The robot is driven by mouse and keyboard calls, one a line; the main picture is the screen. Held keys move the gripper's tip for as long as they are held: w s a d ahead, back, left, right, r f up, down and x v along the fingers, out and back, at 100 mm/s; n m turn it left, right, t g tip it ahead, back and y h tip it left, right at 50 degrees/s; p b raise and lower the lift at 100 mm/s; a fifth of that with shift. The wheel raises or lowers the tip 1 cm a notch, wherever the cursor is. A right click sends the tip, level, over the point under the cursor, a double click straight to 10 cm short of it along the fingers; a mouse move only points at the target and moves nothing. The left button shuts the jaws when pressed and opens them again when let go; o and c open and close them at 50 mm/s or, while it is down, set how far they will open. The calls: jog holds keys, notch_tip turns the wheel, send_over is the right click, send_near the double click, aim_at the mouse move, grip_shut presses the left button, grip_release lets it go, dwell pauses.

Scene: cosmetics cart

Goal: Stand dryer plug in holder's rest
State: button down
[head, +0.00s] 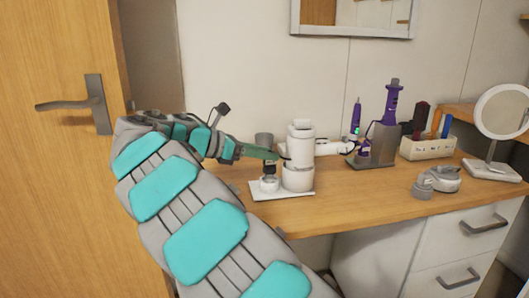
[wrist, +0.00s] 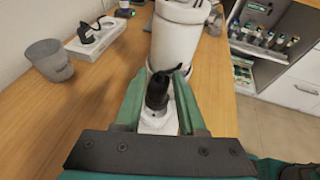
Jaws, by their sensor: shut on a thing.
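The white holder (head: 300,160) stands on a white base plate (head: 290,195) on the desk; it is also at the top of the wrist view (wrist: 175,40). A small round white rest (head: 269,184) is on the plate, left of the holder's body. My gripper (head: 272,154) is shut on the dark dryer plug (wrist: 157,92), which lies between the green fingers. In the head view the plug (head: 270,169) is upright, directly over the rest. Its lower end is at the rest's top; I cannot tell whether it touches or sits inside.
A grey cup (wrist: 48,60) stands left of the holder, near a white power strip (wrist: 97,36). A purple styler (head: 390,105) in a grey stand, a bin of tools (head: 428,147), a grey-white item (head: 440,180) and a round mirror (head: 503,112) are to the right.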

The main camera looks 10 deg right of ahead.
jog(key=shift+f, duration=1.1)
jog(key=shift+r, duration=0.1)
jog(key=shift+r, duration=0.85)
jog(key=shift+f, duration=0.8)
dwell(0.5)
jog(key=c, duration=0.5)
grip_release()
jog(key=shift+c, duration=0.2)
jog(key=v, duration=0.7)
jog(key=shift+a, duration=0.35)
